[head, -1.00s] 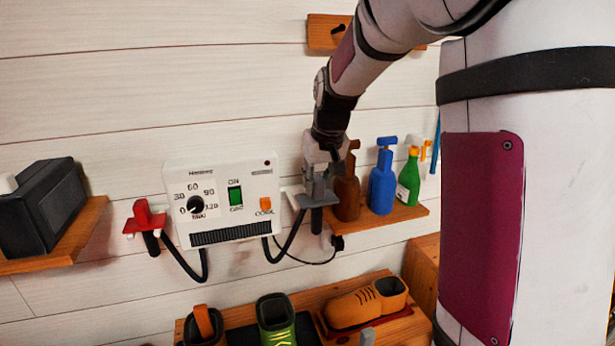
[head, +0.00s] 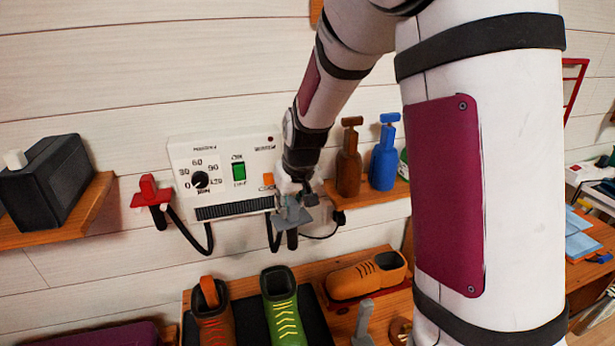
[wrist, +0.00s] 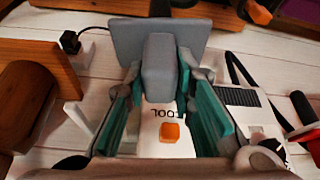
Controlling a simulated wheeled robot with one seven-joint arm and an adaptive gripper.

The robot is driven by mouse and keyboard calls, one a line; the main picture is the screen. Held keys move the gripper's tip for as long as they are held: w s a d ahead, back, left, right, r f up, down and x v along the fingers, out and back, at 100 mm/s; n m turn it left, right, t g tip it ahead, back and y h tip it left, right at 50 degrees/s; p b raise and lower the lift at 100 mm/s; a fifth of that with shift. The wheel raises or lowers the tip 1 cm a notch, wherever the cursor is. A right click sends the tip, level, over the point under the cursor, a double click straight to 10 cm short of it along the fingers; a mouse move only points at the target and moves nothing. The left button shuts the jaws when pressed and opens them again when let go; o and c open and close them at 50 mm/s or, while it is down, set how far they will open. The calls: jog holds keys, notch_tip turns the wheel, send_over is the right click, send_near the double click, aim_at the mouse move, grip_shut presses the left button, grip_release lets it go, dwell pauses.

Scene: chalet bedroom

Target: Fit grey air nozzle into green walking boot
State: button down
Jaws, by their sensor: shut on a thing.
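The grey air nozzle (head: 294,216) has a flat flange and a dark tube below it. My gripper (head: 294,192) is shut on it and holds it in the air in front of the dryer's lower right corner. In the wrist view, the teal-padded fingers of my gripper (wrist: 161,82) close on both sides of the nozzle's grey block (wrist: 160,68). The green walking boot (head: 282,310), with yellow laces, stands below on the rack, opening upward. The nozzle is above the boot and apart from it. The boot does not show in the wrist view.
The white dryer box (head: 222,170) is on the wall, with a red nozzle (head: 149,192) at its left. An orange-brown boot (head: 211,315) stands left of the green one, and an orange shoe (head: 352,279) lies right. Brown (head: 348,160) and blue (head: 384,158) bottles stand on a shelf.

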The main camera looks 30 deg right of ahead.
aim_at(273, 221)
jog(key=shift+n, duration=0.3)
jog(key=a+f, duration=0.2)
jog(key=w+a+f, duration=0.1)
jog(key=a+f, duration=0.1)
jog(key=f, duration=0.1)
jog(key=shift+w+a+f, duration=0.15)
jog(key=shift+a+f, duration=0.05)
jog(key=shift+f, duration=0.1)
notch_tip(273, 221, down, 14)
jog(key=b, duration=0.6)
jog(key=shift+f+b, duration=0.3)
jog(key=shift+f, duration=0.45)
jog(key=shift+f+b, duration=0.35)
jog(key=shift+b, duration=0.05)
jog(key=c, duration=1.3)
grip_release()
jog(key=shift+r, duration=0.15)
jog(key=v, duration=1.1)
jog(key=shift+s+d+r, duration=0.25)
jog(key=shift+r, duration=0.1)
